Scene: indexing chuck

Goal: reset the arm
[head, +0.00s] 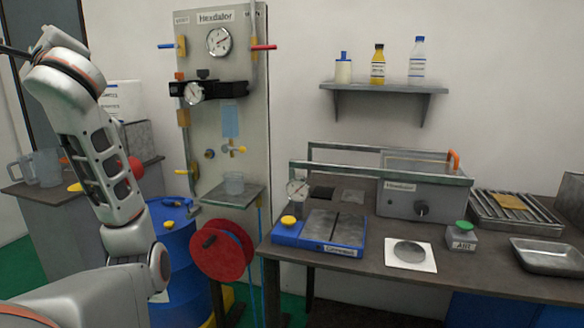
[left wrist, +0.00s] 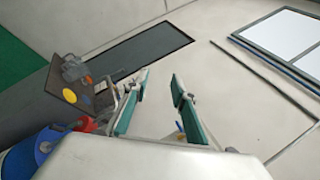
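My left arm (head: 98,170) comes in from the left in the head view, bent upward, with its upper end near the top left corner. My left gripper is not clearly visible there. In the left wrist view my left gripper (left wrist: 160,78) is open, its two green-padded fingers apart with nothing between them. It is raised, with the pale wall behind it and the side bench and blue drum lower left. My right arm and gripper are not in view.
A tall panel (head: 222,110) with gauges and valves stands right of my left arm. A red reel (head: 222,250) and a blue drum (head: 180,250) are below. The workbench (head: 345,275) on the right holds a blue-based fixture (head: 320,238) and a grey box (head: 425,195).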

